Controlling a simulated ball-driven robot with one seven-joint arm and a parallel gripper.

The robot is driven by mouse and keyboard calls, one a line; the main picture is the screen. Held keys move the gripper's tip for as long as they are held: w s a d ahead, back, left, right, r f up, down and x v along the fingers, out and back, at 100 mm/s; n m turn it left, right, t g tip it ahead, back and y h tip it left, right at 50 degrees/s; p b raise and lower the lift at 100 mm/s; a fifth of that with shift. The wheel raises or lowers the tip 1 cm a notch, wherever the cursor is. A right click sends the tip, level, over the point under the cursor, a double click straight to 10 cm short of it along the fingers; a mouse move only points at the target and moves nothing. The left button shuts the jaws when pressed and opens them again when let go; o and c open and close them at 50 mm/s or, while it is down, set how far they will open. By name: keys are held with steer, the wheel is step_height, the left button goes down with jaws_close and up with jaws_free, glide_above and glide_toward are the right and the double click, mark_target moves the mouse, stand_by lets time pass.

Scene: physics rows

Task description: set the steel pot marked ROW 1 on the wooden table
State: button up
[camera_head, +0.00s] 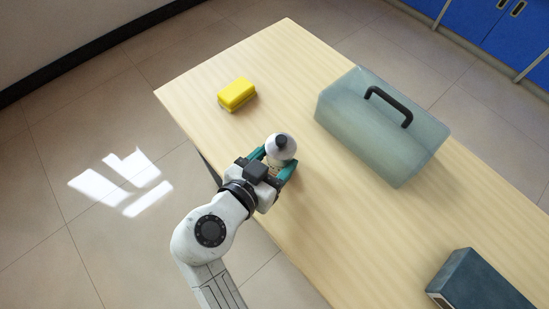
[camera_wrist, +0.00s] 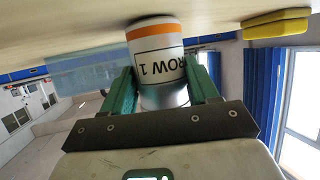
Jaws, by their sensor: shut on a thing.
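In the wrist view the pot (camera_wrist: 157,48) shows a white label with an orange band and the upside-down text "ROW 1". My gripper (camera_head: 275,166) is shut on it, with one teal finger on each side. The pot is over the near left edge area of the wooden table (camera_head: 330,220) and looks upright. Its base is at or very close to the tabletop; I cannot tell whether it touches.
A yellow box (camera_head: 237,93) lies toward the table's far left corner. A translucent greenish case (camera_head: 375,135) with a black handle stands right of the pot. A dark blue box (camera_head: 478,283) is at the lower right. Bare wood surrounds the pot.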

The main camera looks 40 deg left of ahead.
steer(key=shift+f, duration=0.15)
steer(key=o, duration=1.3)
steer(key=shift+s+r, duration=0.15)
steer(key=shift+r, duration=0.15)
steer(key=v, duration=1.1)
steer(key=shift+s+d+r+p, duration=0.1)
steer(key=shift+s+r+p, duration=0.05)
steer(key=shift+s+p, duration=0.2)
